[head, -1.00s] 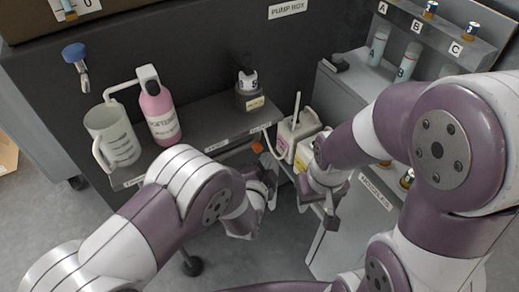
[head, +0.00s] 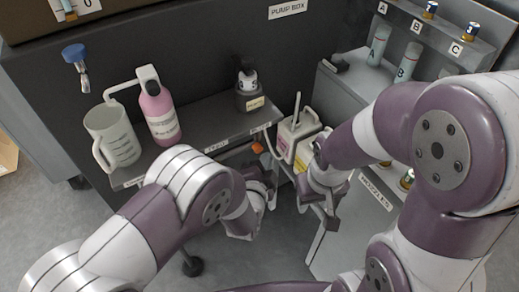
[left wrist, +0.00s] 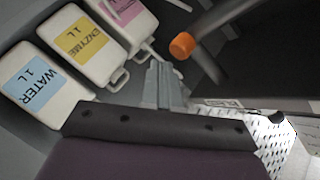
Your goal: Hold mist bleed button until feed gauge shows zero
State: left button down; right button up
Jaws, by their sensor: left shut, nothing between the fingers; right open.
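The orange knob (head: 257,147) sits under the front edge of the shelf. In the left wrist view, the orange knob (left wrist: 181,45) is on a dark bar, up and right of my left gripper (left wrist: 157,68). That gripper is shut and empty, with a visible gap to the knob. In the head view my left gripper (head: 271,176) is below the shelf edge, partly hidden by its own wrist. My right gripper (head: 331,213) is open, in front of the jugs. I cannot make out a labelled mist bleed button or a feed gauge in either view.
The shelf (head: 215,122) holds a measuring jug (head: 113,137), a pink bottle (head: 160,115) and a dark pump bottle (head: 249,90). Labelled jugs, WATER (left wrist: 30,85) and ENZYME (left wrist: 82,42), stand close left of my left gripper. A grey cabinet (head: 330,95) is at the right.

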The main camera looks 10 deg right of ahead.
pick_arm(q)
jog(key=shift+w, duration=0.15)
dwell(0.7)
jog(key=shift+w+a, duration=0.15)
jog(key=shift+w, duration=0.1)
jog(key=shift+w+a, duration=0.2)
jog(key=shift+w, duration=0.3)
dwell(2.6)
jog(key=shift+s+d, duration=0.35)
jog(key=shift+s, duration=0.55)
jog(key=shift+p, duration=0.3)
jog(key=s, duration=0.1)
jog(key=s+d, duration=0.1)
jog(key=s, duration=0.1)
jog(key=s+p, duration=0.1)
jog(key=shift+s+d, duration=0.35)
